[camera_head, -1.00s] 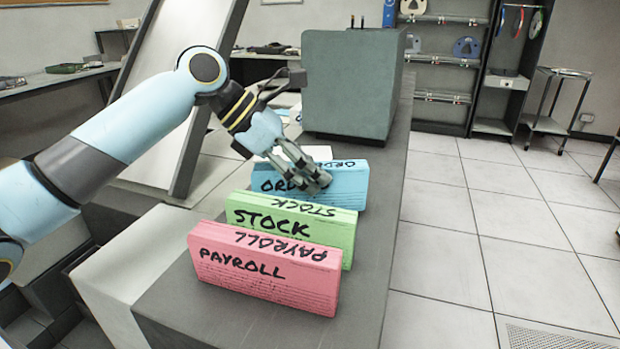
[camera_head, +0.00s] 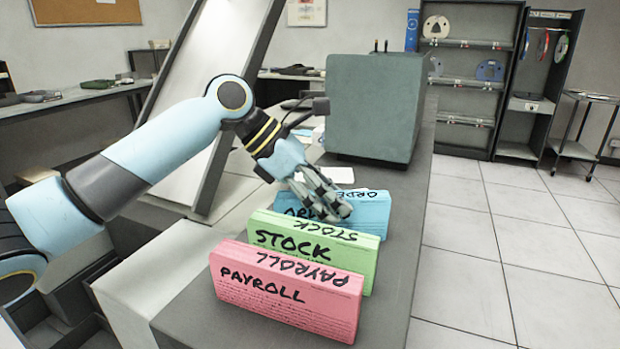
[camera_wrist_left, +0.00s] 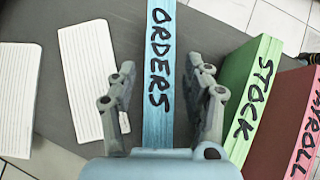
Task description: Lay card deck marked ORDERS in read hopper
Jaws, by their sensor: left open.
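The blue card deck marked ORDERS (camera_head: 374,212) stands on edge on the grey counter, farthest back of three decks in the head view. It also shows upright in the left wrist view (camera_wrist_left: 158,105). My left gripper (camera_head: 335,208) is at the deck's top, hiding part of its lettering. In the left wrist view the open fingers (camera_wrist_left: 161,64) are on either side of the deck, with gaps visible between fingers and deck. I cannot clearly identify the read hopper. My right gripper is not in view.
A green STOCK deck (camera_head: 300,245) and a pink PAYROLL deck (camera_head: 270,293) stand close in front of the blue deck. Loose white cards (camera_wrist_left: 88,75) lie beside it. A grey-green box (camera_head: 370,105) stands behind. The counter drops to tiled floor at right.

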